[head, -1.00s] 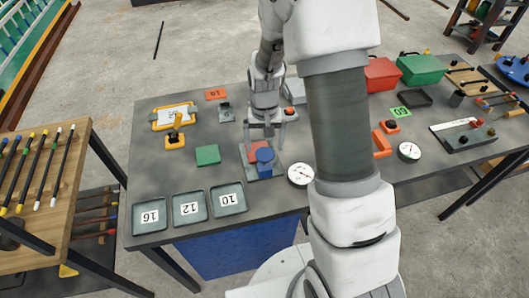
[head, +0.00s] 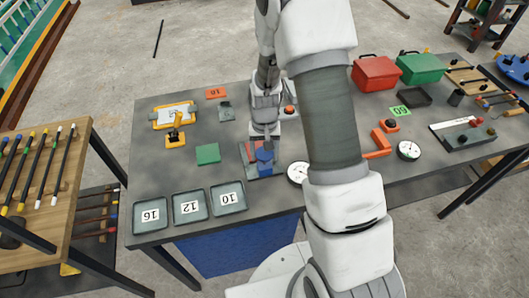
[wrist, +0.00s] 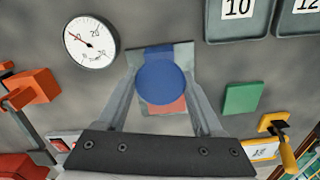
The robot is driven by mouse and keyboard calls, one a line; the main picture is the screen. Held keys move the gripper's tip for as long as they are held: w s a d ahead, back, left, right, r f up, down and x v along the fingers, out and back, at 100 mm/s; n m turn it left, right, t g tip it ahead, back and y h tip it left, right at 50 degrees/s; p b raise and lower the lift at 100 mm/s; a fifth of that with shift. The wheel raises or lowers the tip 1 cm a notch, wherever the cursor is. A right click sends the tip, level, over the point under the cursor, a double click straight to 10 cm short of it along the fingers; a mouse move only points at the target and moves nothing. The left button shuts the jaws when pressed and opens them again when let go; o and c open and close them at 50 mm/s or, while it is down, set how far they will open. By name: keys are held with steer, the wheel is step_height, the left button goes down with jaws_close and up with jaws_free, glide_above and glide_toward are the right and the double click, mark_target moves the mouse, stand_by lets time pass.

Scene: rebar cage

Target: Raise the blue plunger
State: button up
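The blue plunger (head: 265,157) stands on a small grey plate (head: 278,169) near the middle of the bench. In the wrist view its round blue top (wrist: 162,82) lies between my two fingers. A red piece (head: 253,149) sits next to it on the same plate, and part of it also shows in the wrist view (wrist: 172,107). My gripper (head: 264,143) is over the plunger, pointing down. Whether the fingertips reach below the top is hard to tell.
A white dial gauge (head: 297,173) stands close on the right of the plate. A green block (head: 207,154) lies to the left. Trays numbered 16, 12 and 10 (head: 229,210) line the front edge. Orange blocks (head: 376,154) lie to the right.

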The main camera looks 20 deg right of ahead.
jaws_close()
steer(key=shift+w+r+p, duration=0.1)
steer(key=shift+r+p, duration=0.2)
steer(key=shift+r, duration=0.95)
steer(key=o, duration=0.7)
jaws_free()
steer(key=shift+o, duration=0.2)
step_height(320, 180, up, 18)
steer(key=b, duration=0.1)
steer(key=shift+f, duration=0.25)
